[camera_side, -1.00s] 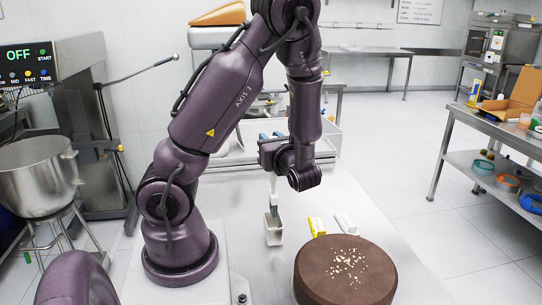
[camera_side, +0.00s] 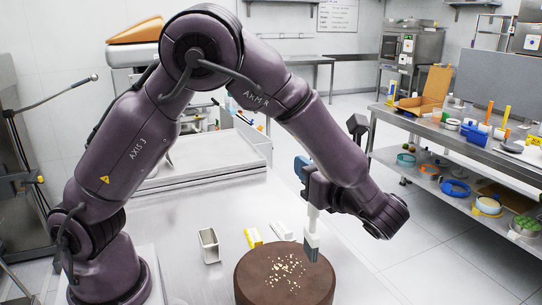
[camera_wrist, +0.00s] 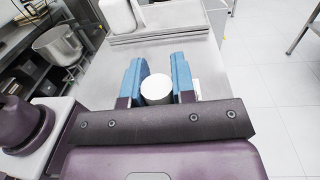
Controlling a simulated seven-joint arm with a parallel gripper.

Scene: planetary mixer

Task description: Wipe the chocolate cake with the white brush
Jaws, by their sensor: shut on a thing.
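The chocolate cake (camera_side: 270,293), round and dark brown, stands on the steel table with pale crumbs scattered on top. The white brush (camera_side: 312,222) hangs upright from my gripper (camera_side: 308,182), its grey bristles down. The bristle end overlaps the cake's right rim in the side view; I cannot tell whether it touches. In the wrist view, the blue fingers of my gripper (camera_wrist: 157,82) are shut on the brush's round white handle end (camera_wrist: 157,92). The bristles and cake are hidden there.
A small open metal holder (camera_side: 209,246) stands left of the cake and looks empty. A yellow block (camera_side: 254,237) and a white block (camera_side: 281,231) lie just behind the cake. A large tray (camera_side: 205,165) sits at the back. The table left of the holder is clear.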

